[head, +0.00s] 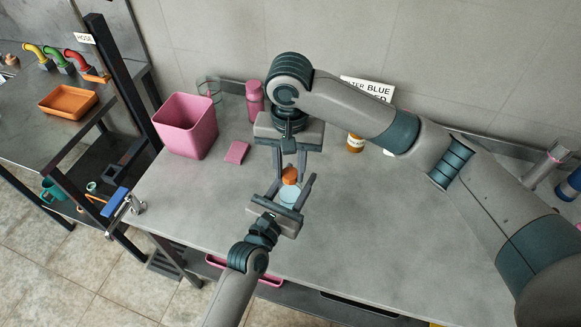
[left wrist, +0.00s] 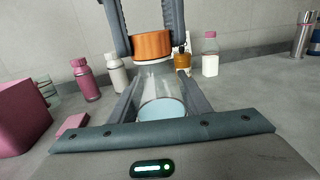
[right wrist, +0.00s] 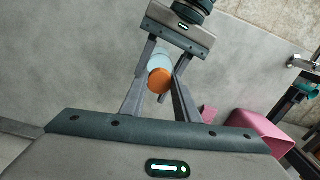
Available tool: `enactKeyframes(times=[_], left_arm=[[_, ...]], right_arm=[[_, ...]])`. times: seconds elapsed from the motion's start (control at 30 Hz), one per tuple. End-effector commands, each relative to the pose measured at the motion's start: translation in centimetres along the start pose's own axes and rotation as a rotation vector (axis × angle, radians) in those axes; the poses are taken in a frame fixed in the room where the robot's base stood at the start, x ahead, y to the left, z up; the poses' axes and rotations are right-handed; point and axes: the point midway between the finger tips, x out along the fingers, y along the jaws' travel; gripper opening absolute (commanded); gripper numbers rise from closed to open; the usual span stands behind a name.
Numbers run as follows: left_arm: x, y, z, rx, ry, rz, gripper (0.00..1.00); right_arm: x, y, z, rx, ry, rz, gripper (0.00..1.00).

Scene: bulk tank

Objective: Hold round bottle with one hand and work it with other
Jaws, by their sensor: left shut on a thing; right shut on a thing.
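The round bottle (head: 289,194) has a clear body with pale blue contents and an orange cap (head: 290,175). My left gripper (head: 291,197) comes from below and is shut around the bottle's body, which shows in the left wrist view (left wrist: 161,103). My right gripper (head: 290,178) comes from the far side and is shut on the orange cap, seen in the left wrist view (left wrist: 152,45) and the right wrist view (right wrist: 160,79). The cap sits on the bottle's top. I cannot tell whether the bottle's base touches the table.
A pink bin (head: 186,127), a pink sponge (head: 237,152) and a pink bottle (head: 254,101) stand at the left rear of the table (head: 400,220). An amber bottle (head: 355,143) stands by a sign behind my right arm. The table's front and middle right are clear.

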Motion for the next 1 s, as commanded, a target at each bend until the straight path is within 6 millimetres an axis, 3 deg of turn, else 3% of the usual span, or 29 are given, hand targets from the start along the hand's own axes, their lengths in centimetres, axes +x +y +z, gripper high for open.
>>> enactKeyframes(times=[0.17,0.33,0.37,0.43,0.77,1.0], left_arm=[[-0.1,0.0,-0.2,0.0,0.004,0.0,0.0],[-0.1,0.0,-0.2,0.0,0.004,0.0,0.0],[-0.1,0.0,-0.2,0.0,0.004,0.0,0.0],[-0.1,0.0,-0.2,0.0,0.004,0.0,0.0],[-0.1,0.0,-0.2,0.0,0.004,-0.001,0.0],[-0.1,0.0,-0.2,0.0,0.004,-0.001,0.0]], right_arm=[[-0.1,-0.1,0.0,0.27,0.0,-0.001,0.08],[-0.1,-0.1,0.0,0.279,0.001,-0.001,0.08],[-0.1,-0.1,0.0,0.279,0.001,-0.001,0.35],[-0.1,-0.1,0.0,0.278,0.001,-0.001,0.5],[-0.1,-0.1,0.0,0.277,0.001,0.0,0.5],[-1.6,-0.1,-0.1,0.277,0.003,-0.001,0.5]])
